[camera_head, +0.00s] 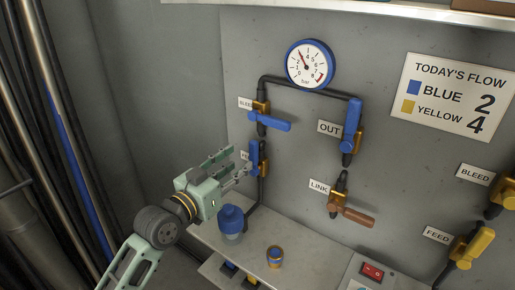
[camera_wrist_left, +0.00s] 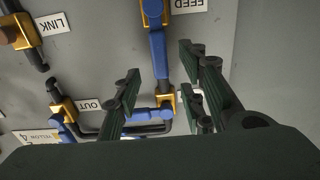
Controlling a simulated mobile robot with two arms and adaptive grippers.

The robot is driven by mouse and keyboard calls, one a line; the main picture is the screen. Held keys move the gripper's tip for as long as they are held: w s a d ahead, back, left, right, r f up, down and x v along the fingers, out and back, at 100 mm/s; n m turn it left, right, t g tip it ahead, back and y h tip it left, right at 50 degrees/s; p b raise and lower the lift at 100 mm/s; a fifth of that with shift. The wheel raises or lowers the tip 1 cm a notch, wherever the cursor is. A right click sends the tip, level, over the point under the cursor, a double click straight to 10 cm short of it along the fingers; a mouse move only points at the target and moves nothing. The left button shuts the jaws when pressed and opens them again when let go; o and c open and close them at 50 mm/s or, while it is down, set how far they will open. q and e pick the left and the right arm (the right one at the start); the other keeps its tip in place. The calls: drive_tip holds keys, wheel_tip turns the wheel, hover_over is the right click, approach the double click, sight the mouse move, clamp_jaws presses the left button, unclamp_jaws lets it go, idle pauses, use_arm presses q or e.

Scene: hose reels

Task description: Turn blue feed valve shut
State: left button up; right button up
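The blue feed valve's handle (camera_head: 254,153) stands upright in line with its pipe on the grey wall, its label partly hidden behind my left gripper. In the left wrist view the handle (camera_wrist_left: 158,56) hangs from a brass body (camera_wrist_left: 154,12) beside the FEED label (camera_wrist_left: 188,5). My left gripper (camera_head: 238,167) is open beside the handle. In the left wrist view its fingers (camera_wrist_left: 158,88) are apart, with the handle showing in the gap between them. I see no clear contact. My right gripper is not in view.
The blue bleed handle (camera_head: 270,122) lies across its pipe just above. The blue out handle (camera_head: 351,124) is upright; the brown link handle (camera_head: 356,216) points right. A blue-topped bottle (camera_head: 231,219) and a small cup (camera_head: 275,257) stand on the shelf below. Yellow valves (camera_head: 476,246) are at right.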

sight(252, 152)
use_arm(q)
drive_tip(key=x, duration=0.3)
drive_tip(key=shift+w+d+r, duration=0.15)
drive_tip(key=shift+w+r, duration=0.1)
drive_tip(key=shift+x, duration=1.05)
drive_tip(key=shift+w+d+f, duration=0.2)
drive_tip(key=shift+w+d, duration=0.05)
drive_tip(key=shift+w, duration=0.1)
drive_tip(key=c, duration=1)
clamp_jaws()
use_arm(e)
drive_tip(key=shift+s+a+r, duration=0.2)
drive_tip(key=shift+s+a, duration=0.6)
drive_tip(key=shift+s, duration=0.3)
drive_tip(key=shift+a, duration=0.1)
